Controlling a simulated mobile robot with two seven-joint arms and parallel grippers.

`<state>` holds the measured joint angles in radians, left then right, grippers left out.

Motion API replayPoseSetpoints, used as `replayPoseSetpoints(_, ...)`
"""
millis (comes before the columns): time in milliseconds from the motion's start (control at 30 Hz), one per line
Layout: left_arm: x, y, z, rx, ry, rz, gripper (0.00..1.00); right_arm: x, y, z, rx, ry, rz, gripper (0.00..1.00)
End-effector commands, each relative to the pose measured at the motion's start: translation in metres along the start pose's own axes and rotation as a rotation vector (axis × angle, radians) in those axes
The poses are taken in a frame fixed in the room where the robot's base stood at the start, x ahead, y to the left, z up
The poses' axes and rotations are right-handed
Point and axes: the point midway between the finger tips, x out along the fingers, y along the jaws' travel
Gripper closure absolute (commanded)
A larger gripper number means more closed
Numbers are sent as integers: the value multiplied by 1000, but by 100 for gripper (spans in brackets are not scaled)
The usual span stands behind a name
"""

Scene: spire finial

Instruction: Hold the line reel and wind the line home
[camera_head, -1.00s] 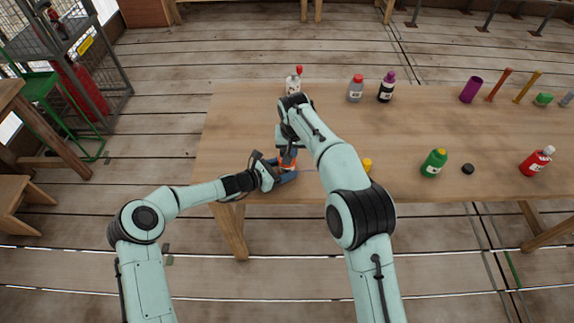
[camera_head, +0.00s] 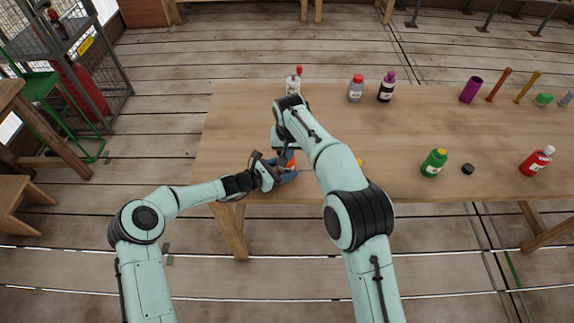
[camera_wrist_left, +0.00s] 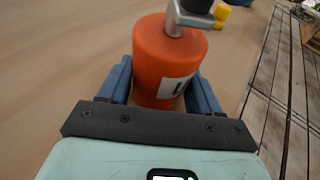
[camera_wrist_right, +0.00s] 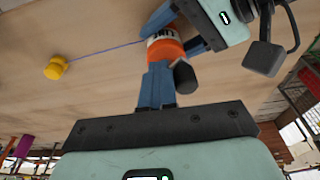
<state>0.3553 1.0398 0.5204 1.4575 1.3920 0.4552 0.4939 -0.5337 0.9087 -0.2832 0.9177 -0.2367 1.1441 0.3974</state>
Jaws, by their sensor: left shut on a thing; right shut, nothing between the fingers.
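The line reel is an orange drum (camera_head: 291,163) with a white label, near the table's front left. My left gripper (camera_head: 284,172) is shut around it, with one blue finger on each side in the left wrist view (camera_wrist_left: 168,75). A grey crank arm (camera_wrist_left: 188,17) with a black knob (camera_wrist_right: 185,76) sits on the reel's end. My right gripper (camera_wrist_right: 157,70) is shut and empty, its fingertips beside the knob; I cannot tell whether they touch. A thin blue line (camera_wrist_right: 105,49) runs from the reel to a yellow end piece (camera_wrist_right: 56,67) on the table.
A white bottle with a red cap (camera_head: 294,82), a grey bottle (camera_head: 356,90) and a dark bottle (camera_head: 387,89) stand behind. A green bottle (camera_head: 434,163), a black cap (camera_head: 468,169) and a red bottle (camera_head: 536,161) are to the right. The table (camera_head: 330,118) between is clear.

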Motion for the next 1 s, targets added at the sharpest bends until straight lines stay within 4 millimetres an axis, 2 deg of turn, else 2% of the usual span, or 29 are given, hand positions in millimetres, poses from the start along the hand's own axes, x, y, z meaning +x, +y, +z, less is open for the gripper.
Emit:
replayPoseSetpoints(500,1,-2,0,1,0,-3,53,1,-10,2,-3,-3,-4,100)
replayPoseSetpoints(1000,2,-3,0,0,1,-5,53,1,-11,3,-3,-4,-5,100)
